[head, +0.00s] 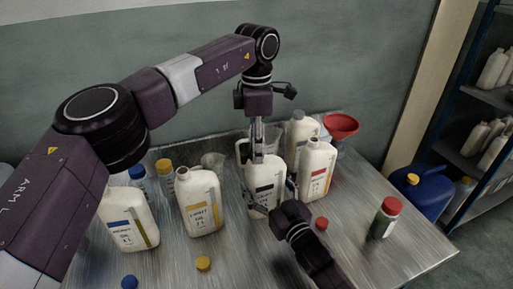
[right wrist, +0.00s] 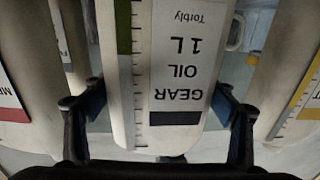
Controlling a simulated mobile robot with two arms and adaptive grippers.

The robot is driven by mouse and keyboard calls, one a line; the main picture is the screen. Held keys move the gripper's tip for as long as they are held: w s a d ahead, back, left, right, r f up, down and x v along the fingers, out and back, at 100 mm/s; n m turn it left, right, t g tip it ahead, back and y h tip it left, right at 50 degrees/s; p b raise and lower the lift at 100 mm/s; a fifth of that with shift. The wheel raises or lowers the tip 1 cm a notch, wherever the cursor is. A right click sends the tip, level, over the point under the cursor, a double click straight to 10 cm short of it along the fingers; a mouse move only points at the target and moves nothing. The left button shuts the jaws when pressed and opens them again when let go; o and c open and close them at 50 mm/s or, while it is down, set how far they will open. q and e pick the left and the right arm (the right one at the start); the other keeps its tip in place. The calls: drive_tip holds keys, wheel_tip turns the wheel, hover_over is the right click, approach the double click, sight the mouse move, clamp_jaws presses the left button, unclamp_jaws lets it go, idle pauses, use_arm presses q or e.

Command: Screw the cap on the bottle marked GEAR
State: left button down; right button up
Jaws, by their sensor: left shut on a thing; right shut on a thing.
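The GEAR bottle (head: 264,191) is white with a black-barred label and stands upright on the metal table. Its label, reading GEAR OIL 1 L, appears upside down in the right wrist view (right wrist: 178,70). My right gripper (right wrist: 160,108) is shut around the bottle's body, one finger on each side; in the head view it comes from the front (head: 272,207). My left gripper (head: 257,152) points down from above and is shut at the top of this bottle. The cap is hidden there by the fingers, so its seating on the neck cannot be seen.
White bottles with blue (head: 128,222), yellow (head: 200,203) and red (head: 317,170) labels stand nearby. Loose blue (head: 130,282), yellow (head: 203,263) and red (head: 321,223) caps lie in front. A red funnel (head: 341,125) is behind; a red-capped jar (head: 384,219) is right.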

use_arm(q)
drive_tip(key=m, duration=0.6)
drive_tip(key=shift+m, duration=0.3)
drive_tip(key=c, duration=1.5)
unclamp_jaws()
wheel_tip(320, 180, up, 12)
use_arm(e)
drive_tip(key=o, duration=2.4)
drive_tip(key=shift+o, duration=0.2)
